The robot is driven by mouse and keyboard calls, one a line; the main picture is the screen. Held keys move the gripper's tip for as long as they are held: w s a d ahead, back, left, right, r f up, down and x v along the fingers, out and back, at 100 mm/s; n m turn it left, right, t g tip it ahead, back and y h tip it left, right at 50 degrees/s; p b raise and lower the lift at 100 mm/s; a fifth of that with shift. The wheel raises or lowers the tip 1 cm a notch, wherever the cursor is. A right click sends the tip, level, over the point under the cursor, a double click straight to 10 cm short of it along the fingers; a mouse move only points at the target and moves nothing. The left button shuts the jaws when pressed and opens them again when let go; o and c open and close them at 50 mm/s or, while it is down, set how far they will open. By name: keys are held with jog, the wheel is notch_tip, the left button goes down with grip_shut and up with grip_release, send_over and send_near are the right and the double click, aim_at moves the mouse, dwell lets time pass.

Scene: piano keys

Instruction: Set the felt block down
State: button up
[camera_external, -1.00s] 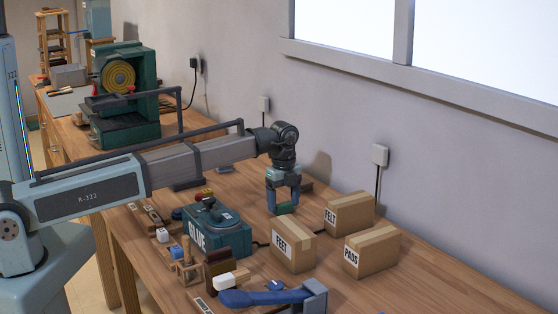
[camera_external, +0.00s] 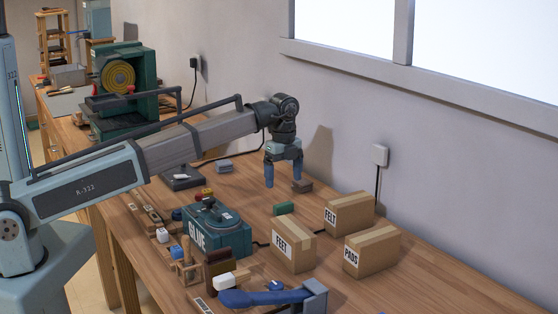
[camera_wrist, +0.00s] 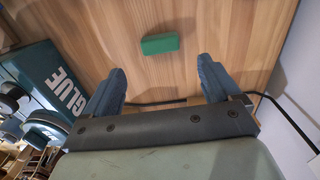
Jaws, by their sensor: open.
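The felt block is a small green block (camera_external: 284,208) lying on the wooden bench, just behind the FEET box. It also shows in the wrist view as a green rectangle (camera_wrist: 160,44), beyond the fingertips and apart from them. My gripper (camera_external: 284,180) is open and empty, raised above the bench, a little behind and left of the block in the external view. Its two blue fingers (camera_wrist: 160,82) are spread wide in the wrist view with bare wood between them.
Cardboard boxes marked FEET (camera_external: 293,250), FELT (camera_external: 349,213) and PADS (camera_external: 371,252) stand near the block. A teal GLUE box (camera_external: 217,232) is to the left. A dark cable runs across the bench.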

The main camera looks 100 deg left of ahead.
jog(key=shift+r, duration=2.2)
